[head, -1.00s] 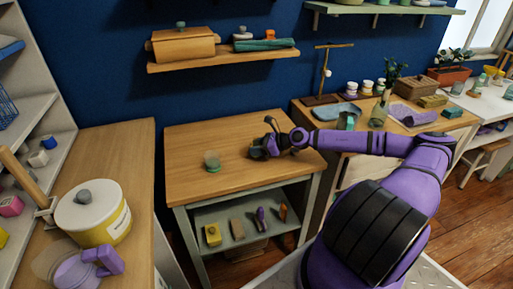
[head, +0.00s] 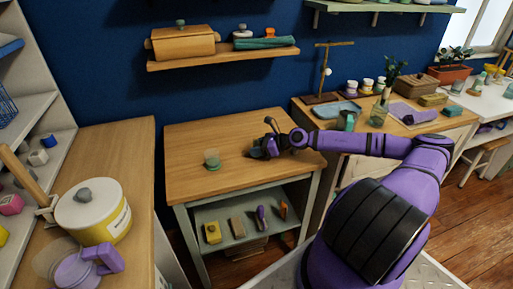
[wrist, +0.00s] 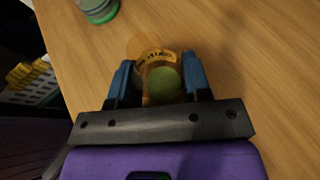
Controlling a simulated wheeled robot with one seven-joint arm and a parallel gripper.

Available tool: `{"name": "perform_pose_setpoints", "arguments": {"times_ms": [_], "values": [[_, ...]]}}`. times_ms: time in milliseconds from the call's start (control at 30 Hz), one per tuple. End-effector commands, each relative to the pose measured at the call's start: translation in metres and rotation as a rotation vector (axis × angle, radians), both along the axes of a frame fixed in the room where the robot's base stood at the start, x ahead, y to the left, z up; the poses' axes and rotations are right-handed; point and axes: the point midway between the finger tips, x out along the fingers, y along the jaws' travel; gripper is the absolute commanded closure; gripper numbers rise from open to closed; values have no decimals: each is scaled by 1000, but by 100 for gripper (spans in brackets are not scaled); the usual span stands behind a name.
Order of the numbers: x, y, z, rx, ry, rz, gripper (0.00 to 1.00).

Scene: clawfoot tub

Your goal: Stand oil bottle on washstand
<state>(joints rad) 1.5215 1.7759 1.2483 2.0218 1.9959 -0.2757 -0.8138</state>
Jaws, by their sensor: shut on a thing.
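The oil bottle (wrist: 157,60), amber with a dark-lettered label and a round green cap (wrist: 163,84), is between my two fingers in the wrist view. My gripper (wrist: 158,82) is shut on it, and the cap faces the camera. In the head view my gripper (head: 262,150) is low over the right part of the wooden-topped washstand (head: 225,180). There the bottle is mostly hidden by the gripper. I cannot tell whether its base touches the wood.
A small glass jar with a green lid (head: 212,160) stands left of my gripper on the same top. The lower shelf (head: 228,216) holds several small items. A wooden shelf (head: 222,60) hangs above. The front of the top is clear.

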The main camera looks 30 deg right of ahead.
Motion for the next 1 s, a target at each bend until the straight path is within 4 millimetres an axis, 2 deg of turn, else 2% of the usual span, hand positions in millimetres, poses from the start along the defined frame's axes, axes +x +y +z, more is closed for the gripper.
{"name": "perform_pose_setpoints", "arguments": {"times_ms": [200,233,333,833,900,933,1000], "values": [[0,0,0,0,0,0,100],[0,0,0,0,0,0,49],[0,0,0,0,0,0,26],[0,0,0,0,0,0,26],[0,0,0,0,0,0,42],[0,0,0,0,0,0,45],[0,0,0,0,0,0,45]]}}
